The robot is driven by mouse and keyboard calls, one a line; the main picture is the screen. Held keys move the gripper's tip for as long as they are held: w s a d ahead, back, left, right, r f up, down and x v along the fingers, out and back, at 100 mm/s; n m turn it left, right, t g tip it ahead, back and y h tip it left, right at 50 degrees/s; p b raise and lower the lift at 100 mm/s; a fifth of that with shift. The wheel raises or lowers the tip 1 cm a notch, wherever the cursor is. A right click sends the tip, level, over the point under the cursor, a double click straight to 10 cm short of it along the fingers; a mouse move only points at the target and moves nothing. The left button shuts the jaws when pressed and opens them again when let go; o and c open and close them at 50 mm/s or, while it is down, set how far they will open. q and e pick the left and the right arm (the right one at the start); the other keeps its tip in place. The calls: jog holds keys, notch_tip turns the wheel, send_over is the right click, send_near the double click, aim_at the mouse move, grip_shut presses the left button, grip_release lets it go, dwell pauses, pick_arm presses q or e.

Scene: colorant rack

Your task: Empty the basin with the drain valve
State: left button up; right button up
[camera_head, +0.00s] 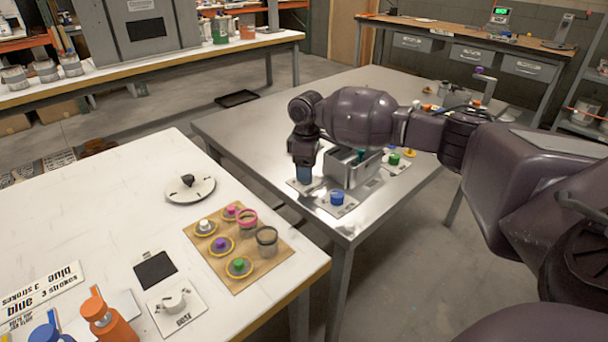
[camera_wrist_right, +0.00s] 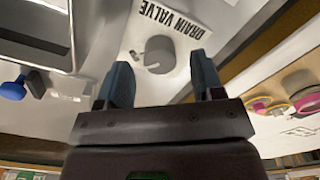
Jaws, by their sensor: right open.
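My right gripper (camera_head: 304,176) points down over the near-left part of the metal table, beside the basin. In the wrist view my right gripper (camera_wrist_right: 160,60) is open and empty. The grey drain valve knob (camera_wrist_right: 159,54) shows between its two blue fingers, on a white plate labelled "DRAIN VALVE"; I cannot tell whether the fingers touch it. In the head view the gripper hides the knob, and part of the plate (camera_head: 307,188) shows. The metal basin (camera_head: 350,173) stands just right of the gripper; its contents are not clear. My left gripper is not in view.
A blue knob (camera_head: 337,197) on a white plate stands in front of the basin, and a green knob (camera_head: 394,159) right of it. A white table (camera_head: 120,210) at left holds a board (camera_head: 232,277) of small jars. The metal table's left-back surface is clear.

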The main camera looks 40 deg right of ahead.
jog(key=shift+f, duration=0.95)
jog(key=c, duration=0.9)
